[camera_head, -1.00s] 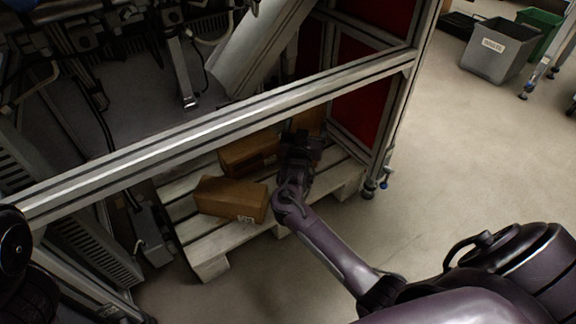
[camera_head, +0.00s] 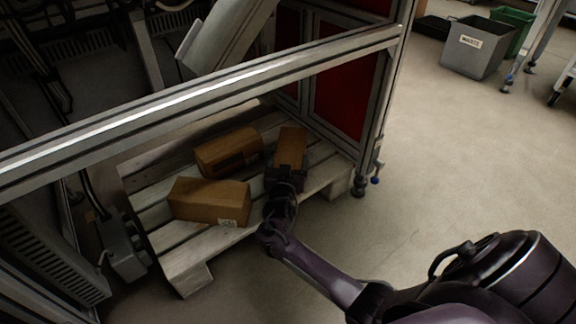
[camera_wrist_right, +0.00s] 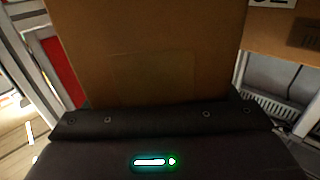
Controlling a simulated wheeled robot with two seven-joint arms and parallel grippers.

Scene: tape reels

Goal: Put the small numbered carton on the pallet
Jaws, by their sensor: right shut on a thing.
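My right gripper (camera_head: 283,177) is shut on a brown carton (camera_head: 291,147) at the right part of the wooden pallet (camera_head: 189,232). In the right wrist view the held carton (camera_wrist_right: 150,45) fills the middle, right in front of the gripper (camera_wrist_right: 160,108). I cannot tell whether the carton touches the pallet boards. Two other brown cartons are on the pallet: one at the back (camera_head: 229,151) and one at the front left (camera_head: 208,200) with a small white label. The number on the held carton is not visible. My left gripper is not in view.
A metal frame bar (camera_head: 200,99) crosses above the pallet. A frame post with a foot (camera_head: 363,185) stands at the pallet's right. A grey waste bin (camera_head: 476,47) and a green bin (camera_head: 512,28) stand at the back right. The floor (camera_head: 440,150) between is clear.

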